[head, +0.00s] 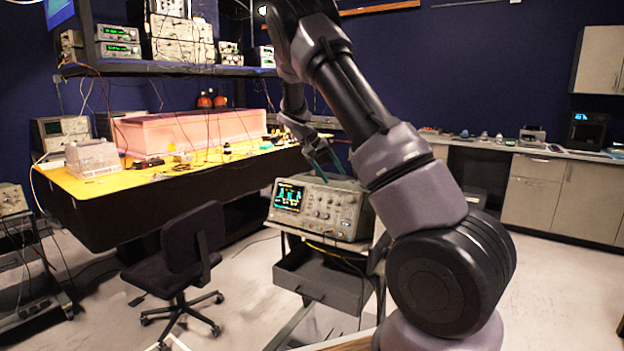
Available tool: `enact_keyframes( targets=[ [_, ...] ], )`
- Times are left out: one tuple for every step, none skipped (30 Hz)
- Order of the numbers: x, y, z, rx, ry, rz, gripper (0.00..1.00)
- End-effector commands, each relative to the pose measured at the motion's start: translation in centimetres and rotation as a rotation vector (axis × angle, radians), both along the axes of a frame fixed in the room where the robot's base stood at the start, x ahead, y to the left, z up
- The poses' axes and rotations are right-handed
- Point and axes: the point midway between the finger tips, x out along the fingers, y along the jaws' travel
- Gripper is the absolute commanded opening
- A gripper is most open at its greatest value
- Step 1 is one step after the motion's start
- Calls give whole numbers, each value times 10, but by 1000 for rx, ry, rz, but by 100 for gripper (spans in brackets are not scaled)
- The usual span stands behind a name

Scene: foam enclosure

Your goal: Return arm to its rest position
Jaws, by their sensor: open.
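My arm rises from the lower right of the head view, bends at the top and comes down near the middle. My gripper (333,174) hangs at its end with thin teal fingers pointing down. The fingers are apart and I see nothing between them. In the picture they lie just above the top of an oscilloscope (322,207) on a cart; whether they touch it I cannot tell. The pink foam enclosure (190,129) sits on the yellow-topped bench to the left, apart from my gripper.
The yellow bench (95,190) carries small parts and cables. A shelf of instruments (180,70) hangs above it. A black office chair (180,260) stands in front. The oscilloscope cart (325,280) is close to my arm. Cabinets (565,195) line the right wall, with clear floor before them.

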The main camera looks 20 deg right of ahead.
Motion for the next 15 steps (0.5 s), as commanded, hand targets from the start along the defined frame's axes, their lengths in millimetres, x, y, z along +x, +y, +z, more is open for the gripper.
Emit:
enact_keyframes(
  targets=[
    [0, 0, 0, 0, 0, 0, 66],
    [0, 0, 0, 0, 0, 0, 66],
    [-1, 0, 1, 4, -2, -1, 66],
    [-2, 0, 3, 10, -4, -2, 66],
    [-4, -1, 5, 19, -7, -3, 66],
    [-8, -1, 9, 38, -12, -7, 66],
    [-12, 0, 14, 57, -17, -9, 66],
    [-17, 1, 19, 81, -24, -11, 66],
    [-26, 2, 27, 115, -35, -14, 66],
    [-33, 3, 34, 147, -44, -16, 66],
    [-41, 5, 42, 178, -54, -17, 66],
    [-52, 8, 52, 223, -70, -18, 66],
    [-61, 10, 60, 255, -81, -16, 66],
    [-70, 13, 68, 288, -94, -12, 66],
    [-82, 17, 78, 327, -111, -9, 66]
  ],
)
